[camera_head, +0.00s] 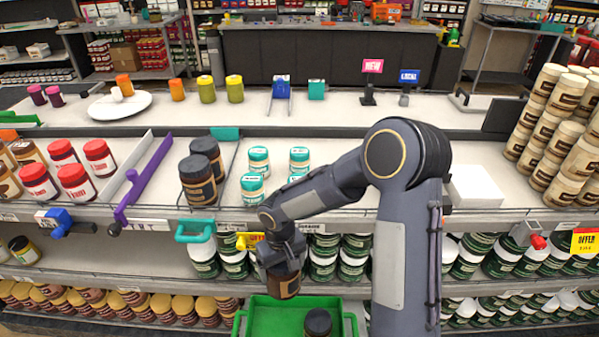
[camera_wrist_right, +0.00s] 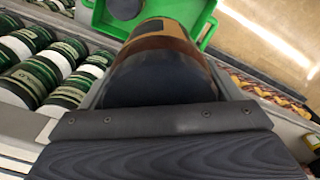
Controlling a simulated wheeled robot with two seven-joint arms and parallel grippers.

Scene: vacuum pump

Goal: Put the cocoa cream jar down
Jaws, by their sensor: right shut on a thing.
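My right gripper (camera_head: 286,262) is shut on a brown cocoa cream jar (camera_head: 284,286) with a dark lid. The gripper holds it in front of the lower shelf, at the left rear of the green basket (camera_head: 258,322). In the right wrist view the jar (camera_wrist_right: 158,72) fills the middle, with part of the green basket (camera_wrist_right: 202,38) beyond it. Another dark-lidded jar (camera_head: 318,323) stands in the basket. How far the held jar is above the basket floor cannot be told. My left gripper is not in view.
Rows of green-and-white jars (camera_head: 323,262) fill the shelf behind the gripper. A purple divider (camera_head: 148,178) and red jars (camera_head: 75,182) are to the left.

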